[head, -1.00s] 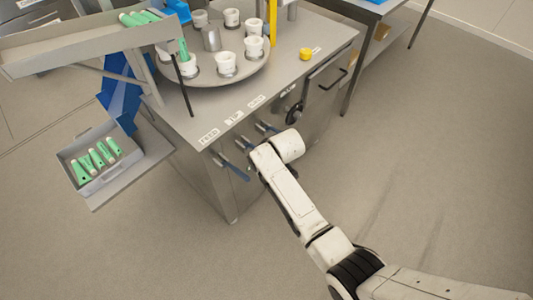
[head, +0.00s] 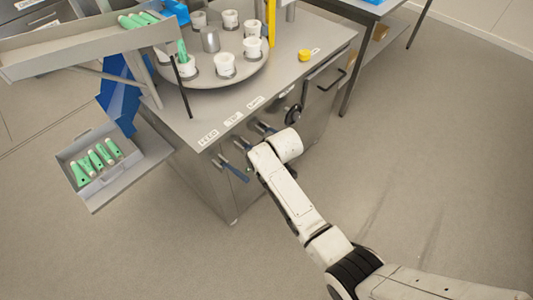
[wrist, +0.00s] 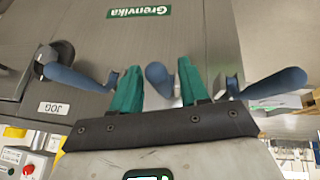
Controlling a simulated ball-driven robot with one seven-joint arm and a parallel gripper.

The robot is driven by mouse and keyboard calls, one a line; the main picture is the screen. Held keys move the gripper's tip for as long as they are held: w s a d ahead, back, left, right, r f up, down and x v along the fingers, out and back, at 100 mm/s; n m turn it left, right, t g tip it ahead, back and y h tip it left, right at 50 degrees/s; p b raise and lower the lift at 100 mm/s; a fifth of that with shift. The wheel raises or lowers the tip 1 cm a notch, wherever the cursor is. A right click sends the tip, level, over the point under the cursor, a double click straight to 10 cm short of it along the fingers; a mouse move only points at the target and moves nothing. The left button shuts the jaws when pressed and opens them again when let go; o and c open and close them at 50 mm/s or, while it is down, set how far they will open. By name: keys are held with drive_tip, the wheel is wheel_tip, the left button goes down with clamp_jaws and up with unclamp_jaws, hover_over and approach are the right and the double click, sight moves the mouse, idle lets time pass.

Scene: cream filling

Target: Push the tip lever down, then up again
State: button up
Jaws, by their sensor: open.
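The tip lever (wrist: 157,75), the middle one of three blue-handled levers, stands between my two green fingers in the wrist view. My gripper (wrist: 158,82) is open around its handle, with a gap visible on both sides. In the head view the TIP label (head: 232,119) is on the cabinet top edge, between the FEED label (head: 208,137) and a third label. There my gripper is mostly hidden behind my own wrist at the cabinet front.
Another blue lever (wrist: 75,76) is close left of my fingers and one (wrist: 268,86) close right. A round turntable (head: 215,81) with white cups is on the cabinet. A tray (head: 120,168) of green tubes sticks out at left. The floor at right is clear.

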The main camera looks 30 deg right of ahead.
drive_tip(key=v, duration=1)
drive_tip(key=shift+s+r, duration=0.15)
drive_tip(key=shift+r, duration=0.1)
drive_tip(key=s+d+f+m+g, duration=0.1)
drive_tip(key=s+m+g, duration=0.4)
drive_tip(key=s, duration=2.6)
drive_tip(key=shift+s+d+f, duration=0.3)
drive_tip(key=shift+d, duration=0.4)
drive_tip(key=shift+c, duration=0.2)
